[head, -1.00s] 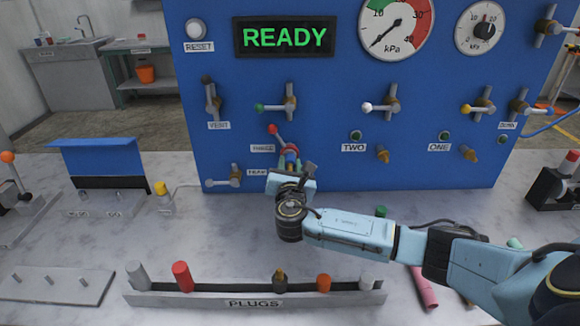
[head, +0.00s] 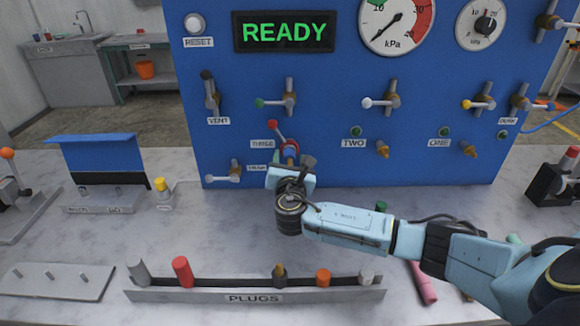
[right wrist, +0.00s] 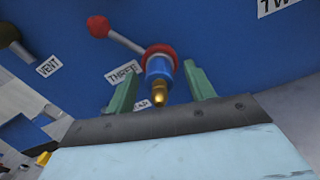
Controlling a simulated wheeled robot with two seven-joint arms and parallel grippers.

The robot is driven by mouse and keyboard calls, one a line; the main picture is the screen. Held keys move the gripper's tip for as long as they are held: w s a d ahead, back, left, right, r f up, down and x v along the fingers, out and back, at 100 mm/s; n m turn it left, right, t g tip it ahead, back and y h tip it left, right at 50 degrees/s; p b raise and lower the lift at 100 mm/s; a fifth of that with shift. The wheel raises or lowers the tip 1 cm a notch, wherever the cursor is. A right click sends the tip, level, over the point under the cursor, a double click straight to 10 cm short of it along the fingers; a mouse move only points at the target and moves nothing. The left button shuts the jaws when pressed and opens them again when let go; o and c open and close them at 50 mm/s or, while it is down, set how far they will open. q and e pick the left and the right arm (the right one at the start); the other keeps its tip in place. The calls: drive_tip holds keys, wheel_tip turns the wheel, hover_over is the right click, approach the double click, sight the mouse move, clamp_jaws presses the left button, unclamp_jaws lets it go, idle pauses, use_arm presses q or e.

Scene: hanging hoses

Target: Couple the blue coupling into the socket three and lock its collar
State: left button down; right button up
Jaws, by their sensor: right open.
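The blue coupling (right wrist: 158,68) sits at socket three on the blue panel, beside the THREE label (right wrist: 123,72). Its brass end (right wrist: 159,94) points toward the wrist camera. A red collar (right wrist: 160,52) surrounds its panel end, with a grey lever and red ball (right wrist: 98,26) to the upper left. I cannot tell from this how deep it is seated or whether the collar is locked. My right gripper (right wrist: 161,88) is open, with its green fingers on either side of the coupling and apart from it. In the head view my right gripper (head: 292,172) partly hides the coupling. My left gripper is out of view.
The panel (head: 330,110) has several valve levers and a READY display (head: 285,34). Sockets TWO (head: 383,149) and ONE (head: 470,152) lie to the right. A PLUGS rack (head: 210,295) stands at the bench front.

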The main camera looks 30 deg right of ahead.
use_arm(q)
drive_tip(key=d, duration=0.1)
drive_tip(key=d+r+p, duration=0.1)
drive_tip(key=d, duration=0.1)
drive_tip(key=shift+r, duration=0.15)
use_arm(e)
drive_tip(key=v, duration=1.3)
drive_tip(key=shift+s, duration=0.25)
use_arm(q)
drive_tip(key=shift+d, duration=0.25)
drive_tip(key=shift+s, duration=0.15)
